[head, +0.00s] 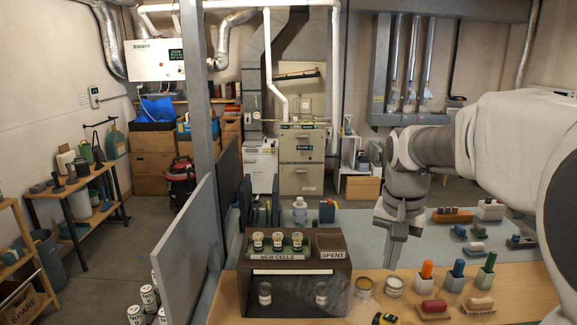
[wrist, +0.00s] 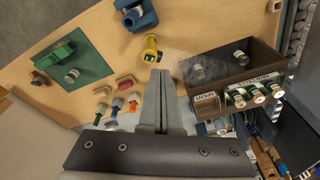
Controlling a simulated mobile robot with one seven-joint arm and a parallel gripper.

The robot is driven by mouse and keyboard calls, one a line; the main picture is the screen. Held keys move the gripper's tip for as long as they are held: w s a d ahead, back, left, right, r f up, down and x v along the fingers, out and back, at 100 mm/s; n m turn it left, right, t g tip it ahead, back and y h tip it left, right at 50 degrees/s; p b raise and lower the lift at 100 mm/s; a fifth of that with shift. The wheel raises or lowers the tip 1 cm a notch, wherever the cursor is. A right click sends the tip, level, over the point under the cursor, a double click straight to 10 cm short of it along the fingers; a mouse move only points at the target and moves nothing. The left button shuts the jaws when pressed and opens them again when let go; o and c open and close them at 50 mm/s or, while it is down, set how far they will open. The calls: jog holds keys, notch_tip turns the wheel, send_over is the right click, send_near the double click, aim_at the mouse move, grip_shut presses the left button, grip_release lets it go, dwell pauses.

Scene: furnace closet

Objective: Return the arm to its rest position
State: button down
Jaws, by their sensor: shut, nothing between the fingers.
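My gripper (head: 391,245) hangs from my arm at the right of the head view, fingers pointing down above the workbench (head: 450,285). It is shut and empty. In the wrist view the two fingers of my gripper (wrist: 160,82) lie side by side with nothing between them. To its left in the head view stands a dark box (head: 342,272) labelled "NEW CELLS" and "SPENT". The fingers are apart from the box.
Several small cells stand on the box's green tray (head: 302,251). A yellow tape measure (wrist: 151,46) lies on the bench. A grey post (head: 200,100) and panel (head: 188,250) rise at the left.

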jog(key=s+a+n+t, duration=0.2)
jog(key=s, duration=0.7)
jog(key=s+a+n+t, duration=0.1)
jog(key=s+a+n, duration=0.2)
jog(key=s, duration=0.7)
jog(key=shift+a+t+y+b, duration=0.15)
jog(key=shift+t+y+b, duration=0.15)
jog(key=shift+t+b, duration=0.1)
jog(key=c, duration=1.4)
grip_release()
jog(key=shift+s+f+n, duration=0.1)
jog(key=shift+n, duration=0.2)
jog(key=shift+o, duration=1.3)
jog(key=o, duration=0.5)
jog(key=w, duration=0.2)
jog(key=w+d+r+n, duration=0.1)
jog(key=w, duration=0.1)
jog(key=w+r+n+g+b, duration=0.1)
jog(key=w, duration=0.1)
jog(key=shift+w+d+r, duration=0.1)
jog(key=shift+w+d, duration=0.05)
jog(key=shift+d, duration=0.1)
jog(key=shift+c, duration=0.2)
jog(key=n+g+b, duration=0.3)
jog(key=n+g, duration=0.2)
jog(key=n, duration=0.2)
send_over(387, 315)
notch_tip(387, 315, down, 9)
notch_tip(387, 315, down, 17)
